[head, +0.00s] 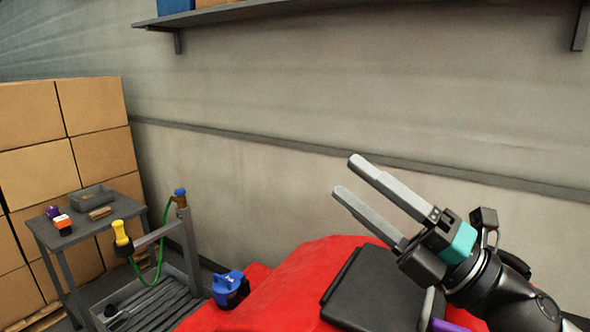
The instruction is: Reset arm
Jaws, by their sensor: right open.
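My right gripper (350,177) is in the head view, right of the middle, above a red machine body (300,275). Its two long grey fingers point up and to the left and stand apart, with nothing between them. The right arm comes in from the lower right corner. The fingers have the bare wall behind them and appear to touch nothing. My left gripper is not in the picture.
The red machine has a black lid (375,290) and a blue cap (229,284). A grey table (85,226) with a grey tray (92,198) stands left, before stacked cardboard boxes (100,110). A hose stand (188,235) with a green hose stands between. A shelf (240,12) hangs on the wall.

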